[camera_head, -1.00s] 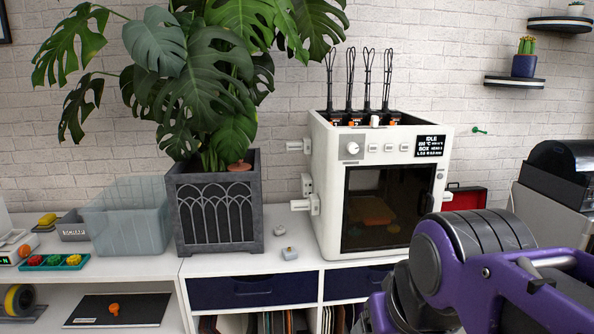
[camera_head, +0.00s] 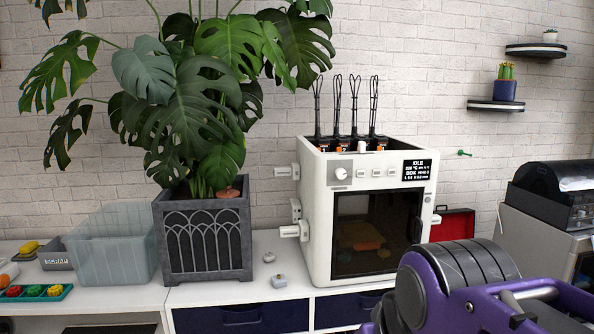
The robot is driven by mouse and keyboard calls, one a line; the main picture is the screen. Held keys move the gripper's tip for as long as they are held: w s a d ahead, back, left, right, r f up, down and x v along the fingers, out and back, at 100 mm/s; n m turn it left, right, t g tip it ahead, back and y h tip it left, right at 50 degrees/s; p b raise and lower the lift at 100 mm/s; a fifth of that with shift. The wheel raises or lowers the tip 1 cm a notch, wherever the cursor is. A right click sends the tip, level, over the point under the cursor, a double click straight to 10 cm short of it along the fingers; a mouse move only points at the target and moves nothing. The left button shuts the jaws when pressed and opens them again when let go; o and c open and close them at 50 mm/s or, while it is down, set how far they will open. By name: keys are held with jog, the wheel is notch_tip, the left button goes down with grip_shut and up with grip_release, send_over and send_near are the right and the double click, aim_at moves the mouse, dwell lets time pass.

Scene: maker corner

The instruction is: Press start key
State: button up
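A white box-shaped machine, apparently a 3D printer (camera_head: 318,220), stands on the white cabinet, right of the plant. Its upper front panel has a round knob (camera_head: 341,173), a row of 3 small pale keys (camera_head: 376,173) and a black display (camera_head: 416,170) whose top line reads "IDLE". The key labels are too small to read, so I cannot tell which one is start. A dark window (camera_head: 377,232) fills the front below; an orange shape shows dimly inside. My purple and dark grey arm is at the lower right, in front of the machine's lower right corner. My gripper is not in view.
A large leafy plant in a dark grey planter (camera_head: 172,252) stands left of the machine. A translucent bin (camera_head: 112,262) is further left. Small grey objects (camera_head: 279,281) lie on the cabinet top between planter and machine. A red case (camera_head: 453,225) is behind at right.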

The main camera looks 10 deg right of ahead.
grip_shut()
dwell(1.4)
